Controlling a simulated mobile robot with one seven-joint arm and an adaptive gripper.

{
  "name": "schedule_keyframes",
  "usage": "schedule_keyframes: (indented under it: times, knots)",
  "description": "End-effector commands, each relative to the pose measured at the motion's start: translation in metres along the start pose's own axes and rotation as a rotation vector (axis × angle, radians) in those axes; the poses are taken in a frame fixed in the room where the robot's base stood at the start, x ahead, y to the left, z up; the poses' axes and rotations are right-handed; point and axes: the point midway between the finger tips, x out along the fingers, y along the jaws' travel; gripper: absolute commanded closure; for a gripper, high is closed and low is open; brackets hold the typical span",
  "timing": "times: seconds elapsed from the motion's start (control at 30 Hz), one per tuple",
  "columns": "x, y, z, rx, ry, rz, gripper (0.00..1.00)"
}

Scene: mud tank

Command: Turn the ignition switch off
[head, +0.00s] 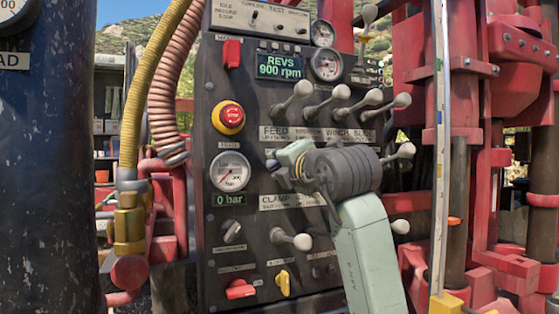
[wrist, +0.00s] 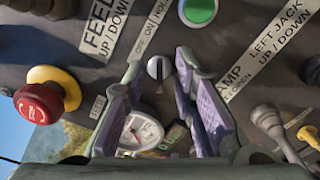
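A small round rotary switch (wrist: 158,68) with a pale pointer shows in the wrist view between my fingertips. Its pointer stands nearly upright in that picture. I cannot read an ignition label, so whether this is the ignition switch is unclear. In the head view my gripper covers that part of the dark control panel (head: 218,75). My gripper (wrist: 160,82) is open, with its two purple-padded fingers apart on either side of the switch in the picture and nothing held. In the head view my gripper (head: 284,166) is in front of the panel; contact cannot be told.
A red emergency stop (head: 228,116) and a pressure gauge (head: 230,170) are left of my gripper. White-knobbed levers (head: 340,92) stick out above. Another rotary knob (head: 232,230), a red handle (head: 240,289) and a yellow handle (head: 283,282) sit lower. A green button (wrist: 200,10) shows in the wrist view.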

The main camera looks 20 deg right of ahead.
Motion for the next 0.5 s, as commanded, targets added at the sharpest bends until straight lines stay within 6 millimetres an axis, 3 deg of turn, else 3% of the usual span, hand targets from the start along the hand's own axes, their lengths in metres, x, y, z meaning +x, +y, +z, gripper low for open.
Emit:
schedule_keyframes:
  times: [0.2,0.5]
  knots:
    - [0.0004,-0.0003,-0.0004,0.000,0.000,0.000,0.75]
    - [0.0002,-0.0002,-0.0004,0.000,0.001,0.000,0.95]
